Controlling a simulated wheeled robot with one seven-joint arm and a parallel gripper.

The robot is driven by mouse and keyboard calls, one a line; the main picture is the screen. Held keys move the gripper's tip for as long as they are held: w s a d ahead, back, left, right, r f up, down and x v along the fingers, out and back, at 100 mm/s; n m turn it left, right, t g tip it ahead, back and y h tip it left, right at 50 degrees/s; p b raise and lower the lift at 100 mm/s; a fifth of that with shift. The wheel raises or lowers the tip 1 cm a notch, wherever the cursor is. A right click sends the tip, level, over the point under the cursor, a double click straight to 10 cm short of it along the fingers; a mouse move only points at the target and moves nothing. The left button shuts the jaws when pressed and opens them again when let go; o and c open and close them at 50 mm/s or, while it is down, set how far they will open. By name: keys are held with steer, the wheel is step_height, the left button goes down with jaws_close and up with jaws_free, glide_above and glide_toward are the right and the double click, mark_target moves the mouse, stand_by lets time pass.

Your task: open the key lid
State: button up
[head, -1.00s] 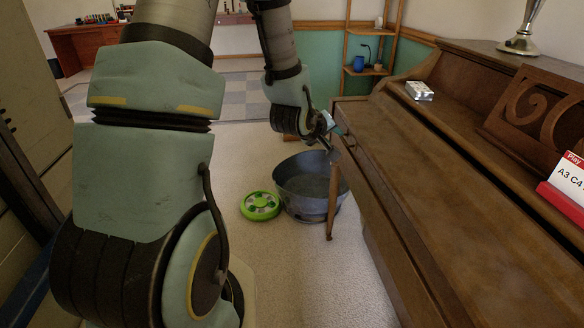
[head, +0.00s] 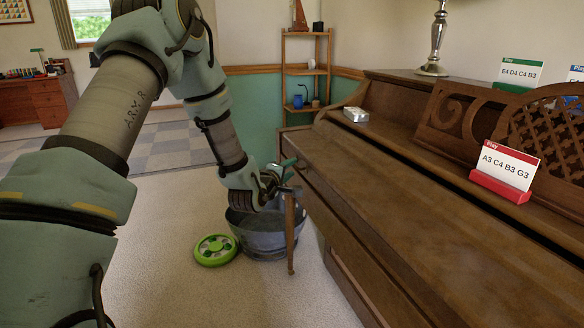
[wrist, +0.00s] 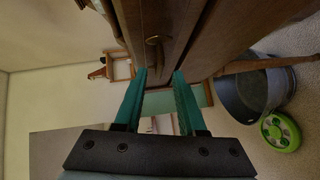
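The piano's key lid (head: 400,205) is a long brown wooden panel, lying closed over the keys in the head view. My gripper (head: 291,163) is at the far front corner of the piano, beside the lid's front edge. In the wrist view its two green fingers (wrist: 160,76) are apart, with nothing visibly held between them. I cannot tell whether the fingers touch the wood. The keys are hidden.
A grey metal tub (head: 266,238) and a green round object (head: 215,249) are on the floor below my gripper. A piano leg (head: 290,235) stands in front of the tub. A small whitish box (head: 356,114), a red card holder (head: 499,186) and a lamp (head: 436,45) are on the piano.

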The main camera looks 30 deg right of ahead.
steer(key=shift+x, duration=1.25)
steer(key=shift+s, duration=0.1)
jaws_close()
stand_by(0.4)
